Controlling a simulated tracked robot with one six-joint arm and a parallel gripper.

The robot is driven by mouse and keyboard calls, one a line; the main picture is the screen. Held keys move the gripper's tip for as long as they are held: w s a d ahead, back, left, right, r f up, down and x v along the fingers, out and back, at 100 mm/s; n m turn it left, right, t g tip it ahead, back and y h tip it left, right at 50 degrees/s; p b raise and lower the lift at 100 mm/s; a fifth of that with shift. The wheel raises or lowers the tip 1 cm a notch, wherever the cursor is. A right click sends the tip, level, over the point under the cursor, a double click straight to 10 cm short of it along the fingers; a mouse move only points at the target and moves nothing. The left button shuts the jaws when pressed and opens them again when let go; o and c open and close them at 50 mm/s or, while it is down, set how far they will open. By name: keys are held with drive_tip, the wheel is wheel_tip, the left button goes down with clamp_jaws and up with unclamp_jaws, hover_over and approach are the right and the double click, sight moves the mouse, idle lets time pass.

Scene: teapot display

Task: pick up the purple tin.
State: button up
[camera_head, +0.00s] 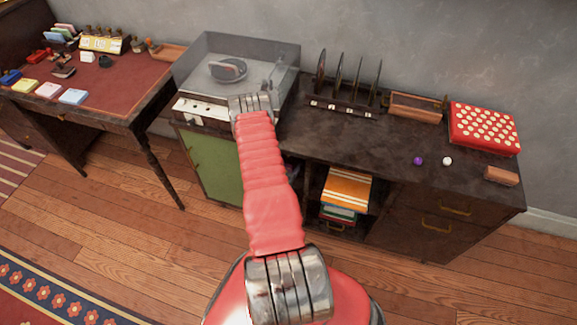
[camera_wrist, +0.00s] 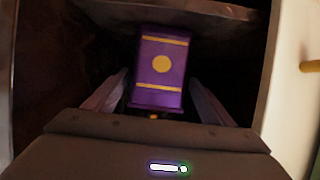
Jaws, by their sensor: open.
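The purple tin (camera_wrist: 160,85) shows in the wrist view, with yellow bands and a yellow round mark on its face. It stands inside a dark compartment, straight ahead of my gripper (camera_wrist: 155,98). My gripper is open, with one finger to the left and one to the right of the tin's lower part. I cannot tell how close the fingers are to its sides. In the head view my arm reaches to the cabinet, and neither the tin nor the fingers can be seen there.
A pale panel with a brass handle (camera_wrist: 311,66) stands right of the compartment. In the head view a record player (camera_head: 228,69), a rack (camera_head: 341,105) and a red spotted box (camera_head: 485,128) stand on the dark cabinet (camera_head: 345,146). A green door (camera_head: 212,166) is below. Open floor lies in front.

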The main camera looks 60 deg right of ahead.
drive_tip(key=shift+d, duration=0.1)
drive_tip(key=shift+x, duration=2.55)
drive_tip(key=shift+s, duration=0.1)
drive_tip(key=c, duration=1.3)
drive_tip(key=shift+r, duration=1.85)
drive_tip(key=a, duration=0.6)
drive_tip(key=s+a, duration=0.1)
drive_tip(key=a, duration=1.1)
drive_tip(key=shift+s+f, duration=0.15)
drive_tip(key=shift+s, duration=0.15)
